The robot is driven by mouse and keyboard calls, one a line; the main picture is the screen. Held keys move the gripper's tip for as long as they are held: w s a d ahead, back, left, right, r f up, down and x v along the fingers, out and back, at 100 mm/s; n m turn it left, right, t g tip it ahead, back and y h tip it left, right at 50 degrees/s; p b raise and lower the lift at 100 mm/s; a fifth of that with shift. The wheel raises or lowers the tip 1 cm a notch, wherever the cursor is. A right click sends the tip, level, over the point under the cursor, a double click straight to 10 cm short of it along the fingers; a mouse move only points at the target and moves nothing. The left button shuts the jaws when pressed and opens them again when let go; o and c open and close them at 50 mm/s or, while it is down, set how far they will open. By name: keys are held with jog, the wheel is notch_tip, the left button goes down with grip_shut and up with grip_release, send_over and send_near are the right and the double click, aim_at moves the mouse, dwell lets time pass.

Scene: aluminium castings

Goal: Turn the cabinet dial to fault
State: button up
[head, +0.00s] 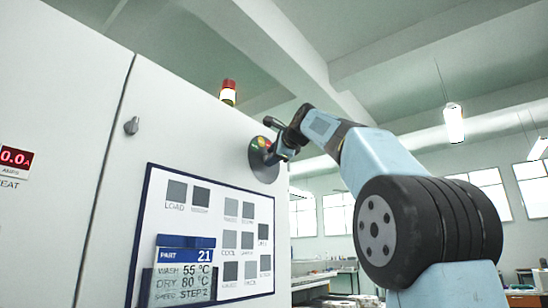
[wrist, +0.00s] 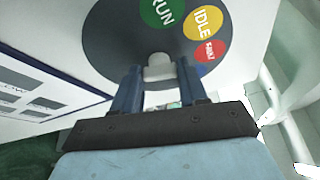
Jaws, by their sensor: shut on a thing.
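The cabinet dial (head: 259,168) is a dark round plate near the right edge of the white cabinet front. In the wrist view the dial plate (wrist: 112,45) carries a green RUN mark (wrist: 162,10), a yellow IDLE mark (wrist: 203,22) and a small red FAULT mark (wrist: 209,51). A pale knob (wrist: 158,60) stands at its lower middle. My gripper (wrist: 157,74) is shut on the knob, with one blue finger on each side. I cannot tell which mark the knob points to. In the head view my gripper (head: 281,151) partly covers the dial.
The white cabinet (head: 190,110) has a panel of grey labelled squares (head: 238,215) below the dial. A card headed PART 21 (head: 184,272) hangs low on it. A small latch (head: 131,125) sticks out at left, and a signal lamp (head: 228,92) stands on top. Open room lies right of the cabinet.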

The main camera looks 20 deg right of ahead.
jog(key=shift+w+f, duration=0.2)
jog(key=shift+f, duration=0.05)
dwell(0.3)
jog(key=o, duration=0.8)
jog(key=shift+w+d, duration=0.1)
jog(key=shift+o, duration=1.3)
jog(key=shift+r, duration=0.15)
jog(key=shift+s, duration=0.25)
jog(key=v, duration=1.3)
jog(key=shift+s, duration=0.2)
jog(key=shift+d+r, duration=0.1)
